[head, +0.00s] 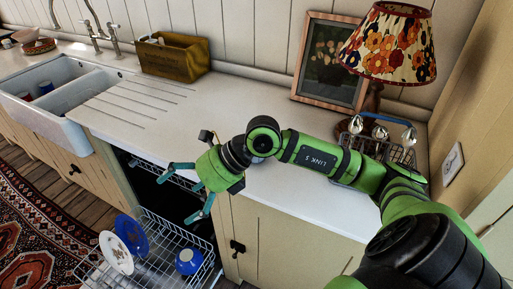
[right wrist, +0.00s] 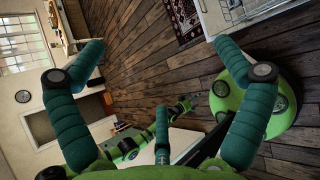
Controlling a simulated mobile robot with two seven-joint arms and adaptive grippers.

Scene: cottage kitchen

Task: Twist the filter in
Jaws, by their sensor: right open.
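My right gripper (head: 178,197) is at the front edge of the worktop, above the open dishwasher (head: 165,205). Its fingers are spread and nothing is between them. The filter is not visible in either view. The dishwasher's dark inside shows only in part, behind the gripper and racks.
The pulled-out lower rack (head: 150,268) holds a white plate (head: 115,253), a blue plate (head: 132,235) and a blue cup (head: 189,262). An upper rack (head: 150,170) sits above. A wooden box (head: 174,58), lamp (head: 390,45), picture frame (head: 328,60) and wire basket (head: 350,165) stand on the worktop (head: 235,85).

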